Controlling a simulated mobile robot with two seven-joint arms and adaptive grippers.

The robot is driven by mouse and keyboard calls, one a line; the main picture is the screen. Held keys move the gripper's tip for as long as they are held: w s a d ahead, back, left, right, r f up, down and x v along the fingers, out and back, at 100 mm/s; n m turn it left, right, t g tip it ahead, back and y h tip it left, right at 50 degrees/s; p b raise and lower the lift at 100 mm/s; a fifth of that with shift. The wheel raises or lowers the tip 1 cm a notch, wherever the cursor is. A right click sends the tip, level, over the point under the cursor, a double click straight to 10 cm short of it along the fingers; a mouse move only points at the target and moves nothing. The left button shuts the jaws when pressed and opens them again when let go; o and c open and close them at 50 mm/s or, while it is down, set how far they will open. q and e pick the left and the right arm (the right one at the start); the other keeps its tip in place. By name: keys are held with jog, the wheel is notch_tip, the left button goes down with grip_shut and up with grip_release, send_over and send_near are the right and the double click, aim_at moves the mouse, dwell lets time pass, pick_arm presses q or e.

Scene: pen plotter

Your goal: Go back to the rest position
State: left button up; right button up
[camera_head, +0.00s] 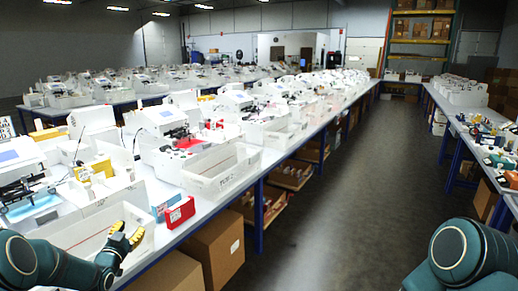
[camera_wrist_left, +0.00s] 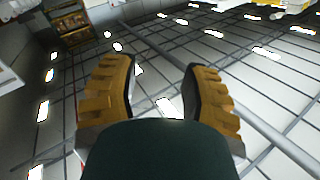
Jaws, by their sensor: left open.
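My left gripper (camera_head: 126,236) is at the lower left in the head view, over or near the front edge of the long table, beside a white open bin. Its yellow ribbed fingers also show in the left wrist view (camera_wrist_left: 160,92), spread apart with nothing between them. The wrist view looks up toward the ceiling and its lights. My right arm (camera_head: 462,252) shows only as teal links at the lower right; its gripper is out of the picture.
A long white table (camera_head: 178,235) carries white plotter machines (camera_head: 172,128), open bins (camera_head: 222,170) and red and blue boxes (camera_head: 180,212) near its edge. Cardboard boxes (camera_head: 216,245) stand beneath it. The grey aisle floor (camera_head: 335,190) is clear. Another table (camera_head: 470,120) runs along the right.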

pick_arm(q)
jog(key=s+d+f+n+g+h+b, duration=0.15)
jog(key=s+d+f+g, duration=0.3)
jog(key=d+f, duration=0.55)
jog(key=s+d+f+n+g+h+b, duration=0.1)
jog(key=s+d+f+n+g, duration=0.3)
jog(key=d+f, duration=0.6)
jog(key=s+d+f+g+b, duration=0.1)
jog(key=s+d+f+g, duration=0.1)
jog(key=s+d, duration=0.3)
jog(key=s+d+f+g+h+b, duration=0.1)
jog(key=s+d+f+g, duration=0.2)
jog(key=s, duration=0.9)
jog(key=s+d+f+g+h+b, duration=0.1)
jog(key=s+d+f+g, duration=0.2)
jog(key=s+d, duration=0.4)
jog(key=shift+s+d+f+m, duration=0.2)
jog(key=shift+s+f+m, duration=0.15)
jog(key=shift+s+f, duration=0.7)
jog(key=shift+s+r, duration=0.2)
